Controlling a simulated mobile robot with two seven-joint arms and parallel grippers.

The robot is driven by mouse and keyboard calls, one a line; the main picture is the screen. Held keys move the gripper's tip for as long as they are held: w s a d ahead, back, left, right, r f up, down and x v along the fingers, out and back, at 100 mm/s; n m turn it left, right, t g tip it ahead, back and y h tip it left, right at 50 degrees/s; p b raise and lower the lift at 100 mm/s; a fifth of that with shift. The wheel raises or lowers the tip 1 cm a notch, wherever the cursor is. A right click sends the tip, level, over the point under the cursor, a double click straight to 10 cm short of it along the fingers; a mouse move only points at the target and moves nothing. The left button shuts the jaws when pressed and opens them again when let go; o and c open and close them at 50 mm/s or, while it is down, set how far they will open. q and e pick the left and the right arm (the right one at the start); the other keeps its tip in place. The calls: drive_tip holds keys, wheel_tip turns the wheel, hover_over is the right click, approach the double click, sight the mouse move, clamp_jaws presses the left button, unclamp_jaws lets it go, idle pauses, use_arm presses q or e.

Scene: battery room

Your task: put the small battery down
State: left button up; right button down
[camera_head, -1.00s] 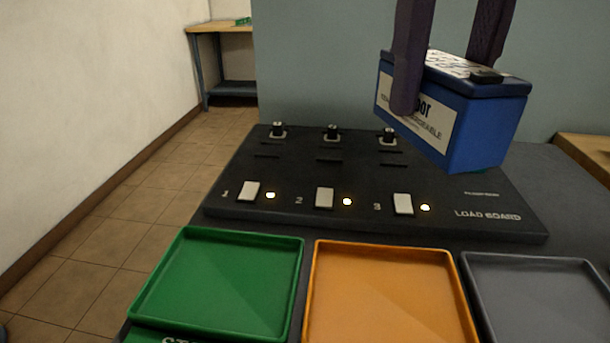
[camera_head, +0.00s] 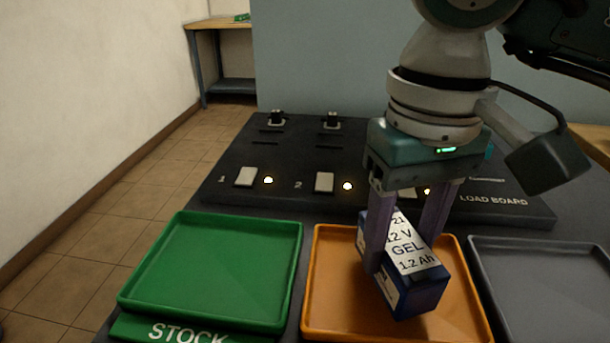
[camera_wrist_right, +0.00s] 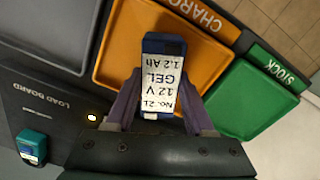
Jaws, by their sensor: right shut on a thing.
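The small blue battery (camera_head: 422,290) has a white top label reading "12 V GEL 1.2 Ah". My right gripper (camera_head: 404,255) is shut on it, one finger on each side. The battery is over the orange tray (camera_head: 318,315), turned at an angle to its sides. I cannot tell whether it touches the tray floor. In the right wrist view, the battery (camera_wrist_right: 162,80) sits between the purple fingers, and the orange tray (camera_wrist_right: 207,62) carries a label beginning "CHARG". My left gripper is not in view.
An empty green tray (camera_head: 215,270) labelled STOCK is on the left, an empty grey tray (camera_head: 550,285) on the right. Behind them is the black load board (camera_head: 290,195) with switches, lit lamps and posts. A teal block (camera_wrist_right: 32,143) shows on it in the wrist view.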

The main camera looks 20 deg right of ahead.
drive_tip(key=shift+f, duration=0.5)
drive_tip(key=shift+f+b, duration=0.2)
drive_tip(key=shift+b, duration=0.1)
drive_tip(key=shift+c, duration=1.4)
unclamp_jaws()
